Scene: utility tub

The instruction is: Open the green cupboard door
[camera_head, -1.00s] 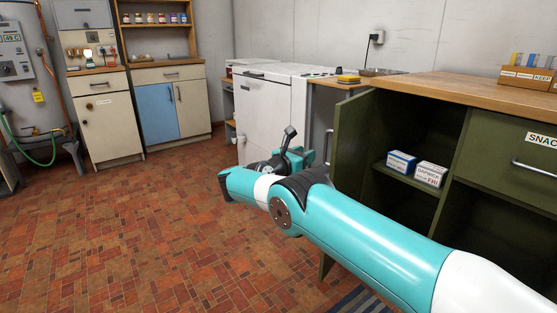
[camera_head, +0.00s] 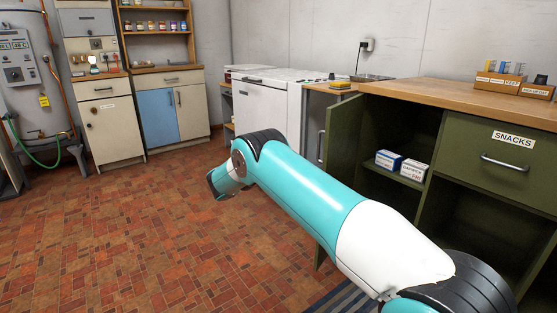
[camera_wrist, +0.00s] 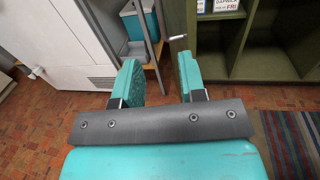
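The green cupboard door (camera_head: 343,140) stands swung wide open at the left end of the green cupboard (camera_head: 440,108), and its compartment is exposed. A grey bar handle (camera_head: 320,146) shows at the door's outer side. My arm covers part of the door's lower portion. In the wrist view, my gripper (camera_wrist: 158,62) is open, with a clear gap between its two teal fingers and nothing held.
Two small boxes (camera_head: 401,166) sit on the cupboard shelf. A drawer labelled SNACKS (camera_head: 490,150) is at the right. A white appliance (camera_head: 268,112) stands left of the door. A striped rug (camera_head: 343,299) lies in front. The tiled floor (camera_head: 130,225) at left is clear.

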